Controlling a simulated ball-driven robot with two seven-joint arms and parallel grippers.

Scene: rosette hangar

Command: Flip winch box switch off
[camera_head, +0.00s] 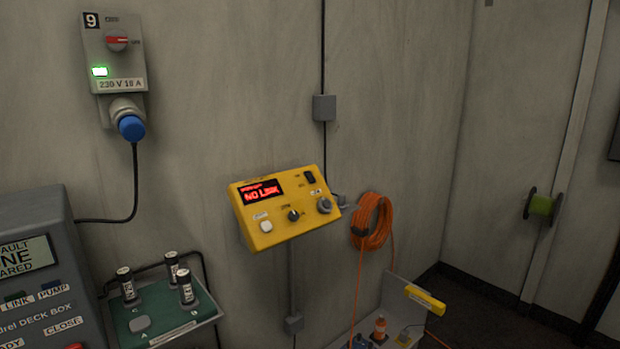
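A yellow winch box (285,210) is fixed to the wall in the middle of the head view. Its red display (262,192) reads "NO LINK". A small black rocker switch (310,177) sits at the upper right of its face; its position is too small to tell. Neither of my grippers shows in the view.
A grey socket box (112,50) with a red rotary switch, green light and blue plug hangs upper left. A grey deck box (40,265) and green battery tray (165,315) stand lower left. An orange cable coil (372,222) hangs right of the winch box.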

